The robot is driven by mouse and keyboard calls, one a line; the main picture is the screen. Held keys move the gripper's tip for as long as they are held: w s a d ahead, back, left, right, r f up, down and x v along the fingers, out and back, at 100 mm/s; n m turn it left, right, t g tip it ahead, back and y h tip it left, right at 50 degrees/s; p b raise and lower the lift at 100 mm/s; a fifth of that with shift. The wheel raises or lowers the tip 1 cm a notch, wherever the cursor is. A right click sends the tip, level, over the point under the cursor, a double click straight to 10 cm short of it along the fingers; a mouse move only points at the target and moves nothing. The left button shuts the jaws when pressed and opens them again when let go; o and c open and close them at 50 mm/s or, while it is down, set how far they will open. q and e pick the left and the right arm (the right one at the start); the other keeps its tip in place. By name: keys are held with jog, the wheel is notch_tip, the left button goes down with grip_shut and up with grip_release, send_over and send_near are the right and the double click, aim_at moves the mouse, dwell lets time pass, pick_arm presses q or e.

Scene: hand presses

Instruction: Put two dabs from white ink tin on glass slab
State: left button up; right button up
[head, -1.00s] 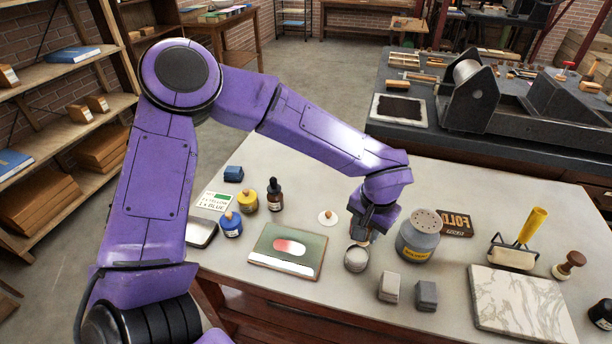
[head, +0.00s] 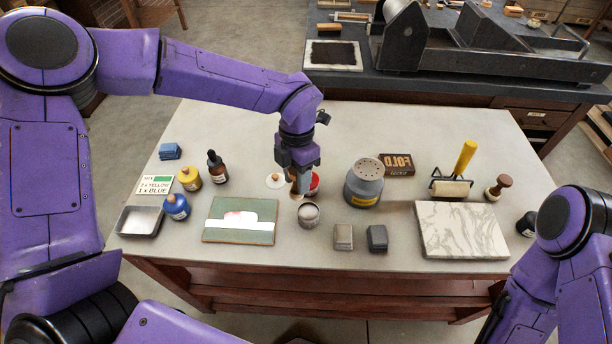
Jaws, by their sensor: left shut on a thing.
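The glass slab (head: 225,208) is a greenish plate lying left of centre on the table. It carries a pale patch with red and a bright white streak; I cannot tell ink from reflection. A small round open tin (head: 308,221), grey outside, stands right of the slab and may be the white ink tin; its contents are unclear. A white lid with a knob (head: 274,182) lies behind it. My left gripper (head: 297,180) is just behind the tin, shut on a tan wooden-looking piece (head: 296,189), mostly hidden. My right gripper is out of view.
A red-topped item (head: 314,182) is partly hidden beside the left gripper. A large grey can (head: 364,184) stands right of the tin. Two small blocks (head: 343,238) (head: 377,239) sit in front. Ink bottles (head: 177,207) stand left, a marble slab (head: 463,230) right.

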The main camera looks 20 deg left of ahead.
pick_arm(q)
jog(key=n, duration=0.4)
jog(key=d+n, duration=0.1)
jog(key=n, duration=0.1)
jog(key=shift+s+r+n+t+h, duration=0.3)
jog(key=shift+r+n+h, duration=0.05)
jog(key=shift+n+h, duration=0.05)
jog(key=n, duration=0.3)
jog(key=shift+s+d+r+p, duration=0.1)
jog(key=shift+d+p, duration=0.15)
jog(key=shift+p, duration=0.15)
jog(key=f+n+b, duration=0.1)
jog(key=f+n, duration=0.1)
jog(key=n, duration=0.1)
jog(key=f+n+t+b, duration=0.1)
jog(key=n+b, duration=0.1)
jog(key=n, duration=0.1)
jog(key=d+f+n+b, duration=0.1)
jog(key=f+n, duration=0.1)
jog(key=shift+s+f+n+t+h, duration=0.15)
jog(key=shift+f+n+t+h, duration=0.15)
jog(key=shift+f+n, duration=0.1)
jog(key=shift+s+f+b, duration=0.1)
jog(key=shift+f+b, duration=0.45)
jog(key=shift+b, duration=0.1)
dwell(0.4)
notch_tip(320, 180, up, 7)
jog(key=p, duration=0.5)
